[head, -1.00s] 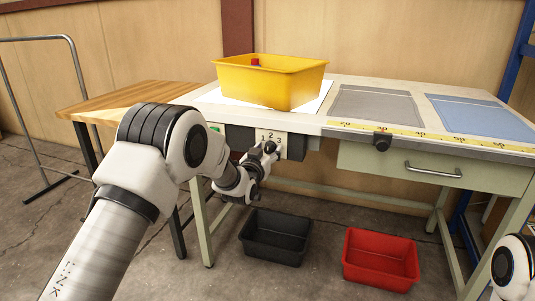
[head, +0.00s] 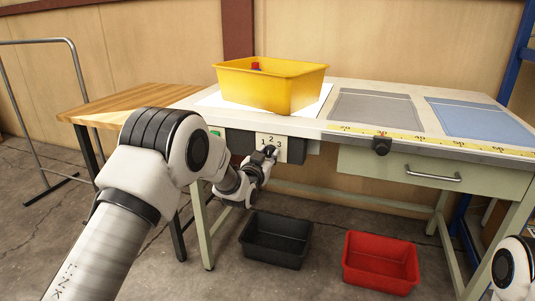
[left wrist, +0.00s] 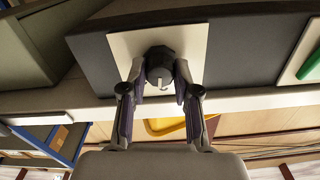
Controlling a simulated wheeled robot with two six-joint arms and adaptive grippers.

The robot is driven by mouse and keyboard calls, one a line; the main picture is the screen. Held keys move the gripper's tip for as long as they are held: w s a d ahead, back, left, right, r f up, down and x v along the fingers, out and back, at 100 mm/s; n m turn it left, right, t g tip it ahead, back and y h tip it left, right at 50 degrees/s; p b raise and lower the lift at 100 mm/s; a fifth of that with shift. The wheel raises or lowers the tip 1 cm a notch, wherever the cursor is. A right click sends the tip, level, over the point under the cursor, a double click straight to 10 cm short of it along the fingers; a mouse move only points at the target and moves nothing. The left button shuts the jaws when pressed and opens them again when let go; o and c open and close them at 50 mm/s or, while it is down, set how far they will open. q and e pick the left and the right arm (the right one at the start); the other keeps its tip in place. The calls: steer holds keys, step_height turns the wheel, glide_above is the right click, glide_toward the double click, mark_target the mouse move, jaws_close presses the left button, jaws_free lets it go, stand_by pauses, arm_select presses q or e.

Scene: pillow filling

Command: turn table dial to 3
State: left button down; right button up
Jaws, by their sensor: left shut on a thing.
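The dark dial (left wrist: 160,62) is on a pale plate (left wrist: 120,44) on the table's front. In the head view the plate (head: 281,154) carries the numbers 1, 2 and 3, and the dial is partly hidden by my gripper. My left gripper (left wrist: 160,74) is shut on the dial, one finger on each side; it also shows in the head view (head: 266,157). A light pointer mark shows on the dial between the fingers in the wrist view. I cannot tell exactly which number it points to. My right gripper is out of view.
A yellow bin (head: 270,89) with a small red thing in it stands on the workbench (head: 320,112). A green button (head: 215,132) is left of the plate. A black bin (head: 275,242) and a red bin (head: 380,262) are on the floor below. A drawer (head: 400,170) is to the right.

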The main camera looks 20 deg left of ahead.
arm_select(q)
steer(key=m+p, duration=0.1)
steer(key=m, duration=0.3)
steer(key=shift+r, duration=0.1)
steer(key=shift+d+m+p, duration=0.1)
steer(key=shift+m+p, duration=0.45)
steer(key=shift+m, duration=1.55)
steer(key=c, duration=0.9)
jaws_free()
steer(key=shift+o, duration=0.2)
steer(key=s, duration=1.2)
steer(key=shift+a, duration=0.2)
